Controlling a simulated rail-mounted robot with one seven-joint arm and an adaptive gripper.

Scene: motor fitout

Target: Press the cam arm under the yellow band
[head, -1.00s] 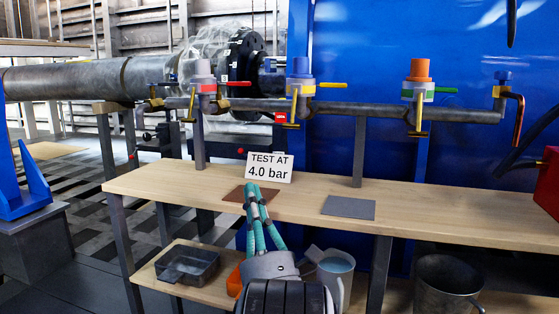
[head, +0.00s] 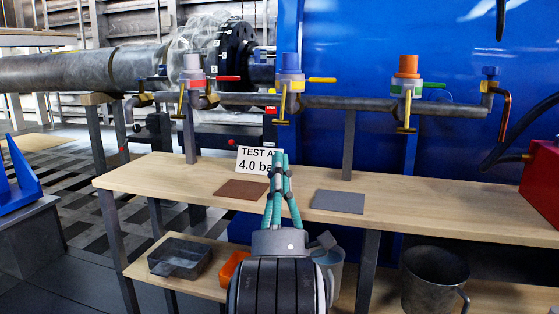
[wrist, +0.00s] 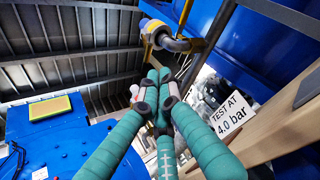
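The middle pipe fitting (head: 290,62) has a blue cap, and a yellow band (head: 290,77) with a yellow lever (head: 322,80) to its right. A brass cam arm (head: 283,106) hangs below this band. My gripper (head: 279,156) has teal fingers drawn together and empty. In the head view it is over the bench, below the cam arm in the picture and apart from it. The gap to the arm is hard to judge.
A red-lever fitting (head: 191,75) stands left and an orange-capped green-band fitting (head: 407,75) right, each with a brass arm. A "TEST AT 4.0 bar" sign (head: 252,160) stands behind my fingers. Brown (head: 240,190) and grey (head: 338,202) plates lie on the bench (head: 440,218).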

